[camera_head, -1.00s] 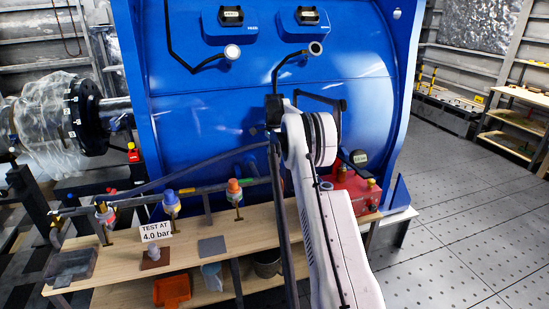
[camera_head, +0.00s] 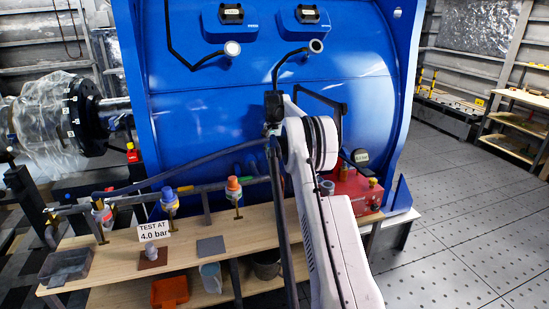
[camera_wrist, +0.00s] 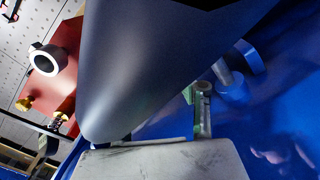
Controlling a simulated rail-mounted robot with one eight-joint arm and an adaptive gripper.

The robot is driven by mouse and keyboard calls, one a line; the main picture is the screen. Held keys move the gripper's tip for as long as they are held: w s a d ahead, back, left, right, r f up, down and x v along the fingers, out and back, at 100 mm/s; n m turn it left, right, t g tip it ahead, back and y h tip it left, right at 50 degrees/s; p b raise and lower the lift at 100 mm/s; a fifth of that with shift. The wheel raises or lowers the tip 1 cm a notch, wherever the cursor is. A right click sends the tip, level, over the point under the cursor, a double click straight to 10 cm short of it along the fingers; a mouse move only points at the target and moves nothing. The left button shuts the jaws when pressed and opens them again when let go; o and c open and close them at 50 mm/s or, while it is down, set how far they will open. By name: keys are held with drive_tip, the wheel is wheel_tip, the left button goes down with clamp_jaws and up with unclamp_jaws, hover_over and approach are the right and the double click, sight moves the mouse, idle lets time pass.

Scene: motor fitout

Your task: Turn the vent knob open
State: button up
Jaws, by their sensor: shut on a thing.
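In the head view my arm reaches up in front of the blue motor housing (camera_head: 215,115). The dark end of the arm, with my gripper (camera_head: 272,108), is close to the housing face. The jaws are too small there to make out. In the wrist view a large dark grey rounded form (camera_wrist: 150,65) fills the middle, above a light grey plate (camera_wrist: 165,162). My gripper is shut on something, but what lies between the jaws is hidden. I cannot pick out the vent knob. Small knobs show on the red unit (camera_head: 348,198), which also appears in the wrist view (camera_wrist: 55,80).
A wooden bench (camera_head: 215,225) stands before the housing, with valve fittings along a pipe and a "TEST AT 4.0 bar" sign (camera_head: 153,231). A dark hose (camera_head: 190,164) runs across to the arm. Bent pipes stick out from the housing. The floor (camera_head: 450,230) at right is clear.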

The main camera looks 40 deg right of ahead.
sight(274, 156)
drive_tip(key=n+b, duration=0.1)
drive_tip(key=n, duration=0.6)
drive_tip(key=shift+w, duration=0.1)
drive_tip(key=n, duration=0.4)
drive_tip(key=shift+a, duration=0.1)
drive_tip(key=shift+n+b, duration=0.35)
drive_tip(key=shift+n, duration=1.55)
drive_tip(key=o, duration=1.1)
drive_tip(key=shift+r, duration=0.15)
wheel_tip(274, 156, up, 12)
drive_tip(key=shift+f, duration=0.1)
drive_tip(key=shift+a, duration=0.1)
